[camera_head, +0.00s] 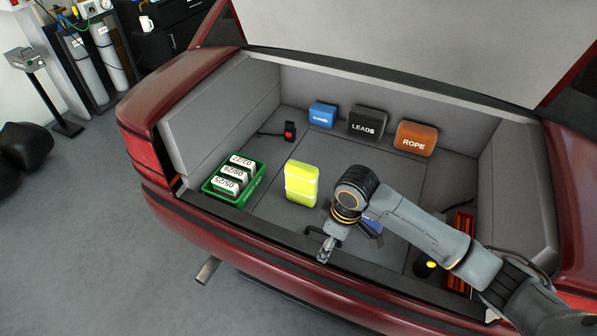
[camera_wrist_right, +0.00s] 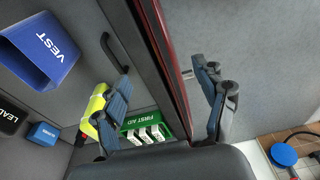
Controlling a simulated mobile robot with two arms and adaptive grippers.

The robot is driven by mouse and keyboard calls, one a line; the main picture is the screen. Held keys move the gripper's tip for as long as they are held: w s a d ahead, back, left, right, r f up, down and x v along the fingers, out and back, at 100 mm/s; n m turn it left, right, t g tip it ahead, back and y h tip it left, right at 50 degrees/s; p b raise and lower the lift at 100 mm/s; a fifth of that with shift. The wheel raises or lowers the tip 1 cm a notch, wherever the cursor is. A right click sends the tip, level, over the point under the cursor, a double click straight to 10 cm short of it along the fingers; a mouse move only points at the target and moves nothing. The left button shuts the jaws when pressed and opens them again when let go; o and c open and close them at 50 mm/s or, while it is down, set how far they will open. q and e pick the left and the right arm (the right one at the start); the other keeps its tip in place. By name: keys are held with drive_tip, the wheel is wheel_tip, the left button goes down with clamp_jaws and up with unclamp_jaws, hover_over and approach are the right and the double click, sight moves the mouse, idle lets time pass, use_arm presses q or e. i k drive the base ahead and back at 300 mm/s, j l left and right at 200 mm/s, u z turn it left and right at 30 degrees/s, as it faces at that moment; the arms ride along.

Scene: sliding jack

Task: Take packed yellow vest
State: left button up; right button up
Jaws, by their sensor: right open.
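The packed yellow vest (camera_head: 301,183) is a folded bright yellow block with a pale band. It stands on the trunk floor, right of the green crate. My right gripper (camera_head: 346,245) is over the trunk's front edge, to the right of the vest and nearer the front, not touching it. In the wrist view the right gripper (camera_wrist_right: 168,76) is open and empty. One finger partly hides the yellow vest (camera_wrist_right: 97,108) there. A blue pouch lettered VEST (camera_wrist_right: 40,50) lies at the left of that view; in the head view my arm mostly hides a blue item (camera_head: 373,221). My left gripper is not in view.
A green crate (camera_head: 258,184) with several white packs stands left of the vest. A small blue pouch (camera_head: 323,114), a black LEADS pouch (camera_head: 367,122) and an orange ROPE pouch (camera_head: 416,138) line the back. The dark red trunk edge (camera_head: 220,243) runs along the front.

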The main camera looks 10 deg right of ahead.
sight(301, 178)
drive_tip(key=i, duration=1.15)
